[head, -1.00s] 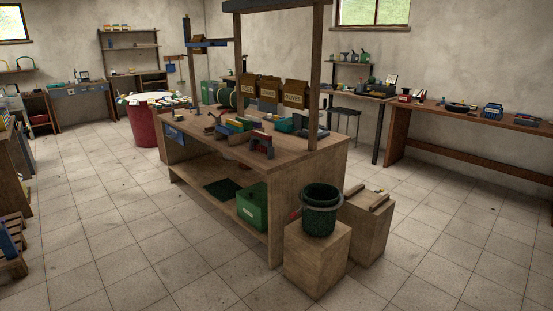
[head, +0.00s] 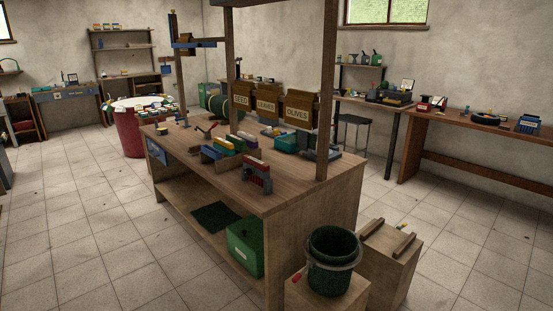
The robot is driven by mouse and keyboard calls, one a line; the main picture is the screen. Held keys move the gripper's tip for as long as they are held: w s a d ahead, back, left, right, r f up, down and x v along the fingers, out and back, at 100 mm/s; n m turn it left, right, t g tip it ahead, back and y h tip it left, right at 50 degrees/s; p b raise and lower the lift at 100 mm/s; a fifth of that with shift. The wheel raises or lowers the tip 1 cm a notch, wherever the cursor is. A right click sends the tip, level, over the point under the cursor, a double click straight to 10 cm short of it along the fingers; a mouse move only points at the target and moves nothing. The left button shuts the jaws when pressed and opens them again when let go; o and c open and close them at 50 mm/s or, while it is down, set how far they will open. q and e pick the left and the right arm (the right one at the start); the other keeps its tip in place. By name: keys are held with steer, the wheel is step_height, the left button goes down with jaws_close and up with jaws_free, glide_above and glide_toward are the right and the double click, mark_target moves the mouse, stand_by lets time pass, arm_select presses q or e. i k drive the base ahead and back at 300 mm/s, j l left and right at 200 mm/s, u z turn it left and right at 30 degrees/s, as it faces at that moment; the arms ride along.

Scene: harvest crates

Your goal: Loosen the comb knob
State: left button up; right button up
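I cannot make out the comb knob for certain. A small red and grey device (head: 257,178) stands on the near end of the wooden workbench (head: 290,192); at this distance I cannot tell whether it has a comb or a knob. A row of coloured blocks or boxes (head: 230,143) lies behind it on the bench top. Neither of my grippers shows in the head view.
A dark green bucket (head: 333,262) stands on a wooden block at the bench's near right corner. A green box (head: 246,247) sits on the lower shelf. A red tub (head: 128,132) stands far left. A long side table (head: 480,130) runs along the right. Tiled floor (head: 90,230) is clear at left.

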mark_target(248, 172)
steer(key=i+u, duration=0.15)
steer(key=i, duration=0.5)
steer(key=i+l+u, duration=0.1)
steer(key=i, duration=0.55)
steer(key=l+u, duration=0.1)
steer(key=u, duration=0.15)
steer(key=i, duration=0.05)
